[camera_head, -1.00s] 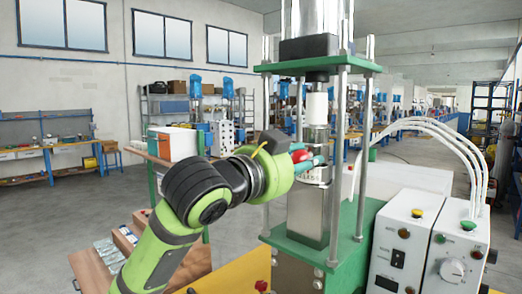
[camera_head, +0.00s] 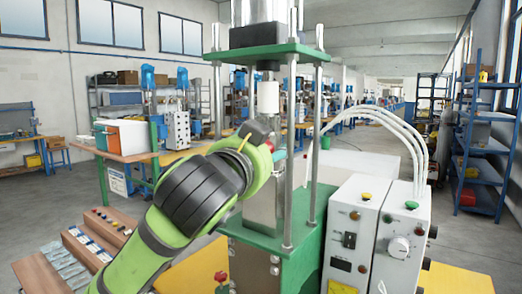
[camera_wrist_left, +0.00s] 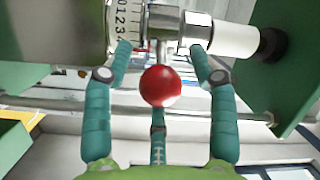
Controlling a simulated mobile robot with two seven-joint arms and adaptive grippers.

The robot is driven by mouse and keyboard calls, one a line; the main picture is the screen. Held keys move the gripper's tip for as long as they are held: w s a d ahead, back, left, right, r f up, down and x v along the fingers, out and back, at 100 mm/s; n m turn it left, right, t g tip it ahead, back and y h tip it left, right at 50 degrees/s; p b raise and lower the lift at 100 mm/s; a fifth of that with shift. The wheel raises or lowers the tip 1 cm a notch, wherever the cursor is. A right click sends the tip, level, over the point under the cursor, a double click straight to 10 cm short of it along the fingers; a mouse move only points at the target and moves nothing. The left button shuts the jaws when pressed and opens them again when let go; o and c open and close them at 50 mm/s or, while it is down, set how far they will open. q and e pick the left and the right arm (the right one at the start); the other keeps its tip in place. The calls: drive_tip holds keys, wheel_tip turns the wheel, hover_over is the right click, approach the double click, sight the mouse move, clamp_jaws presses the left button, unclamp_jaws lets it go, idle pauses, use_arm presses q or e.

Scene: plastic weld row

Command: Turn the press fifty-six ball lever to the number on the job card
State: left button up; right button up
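The press (camera_head: 283,240) has a green frame and steel posts and stands right of centre in the head view. In the left wrist view, the lever's red ball (camera_wrist_left: 160,86) is on a short metal stem. Beside it is a silver number ring (camera_wrist_left: 123,25) with marks and digits 0 to 4. My left gripper (camera_wrist_left: 160,62) has its teal fingers spread around the ball, one on each side with gaps and a third below it. Whether the third touches is unclear. In the head view my left arm hides most of the lever. No job card is readable. My right gripper is not in view.
A white control box (camera_head: 345,232) with knobs and buttons stands right of the press, with white hoses (camera_head: 385,118) arching above it. Wooden trays (camera_head: 70,250) lie at lower left. A blue shelf (camera_head: 487,150) stands at far right.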

use_arm(q)
drive_tip(key=shift+d, duration=0.15)
drive_tip(key=shift+s, duration=0.55)
drive_tip(key=v, duration=0.7)
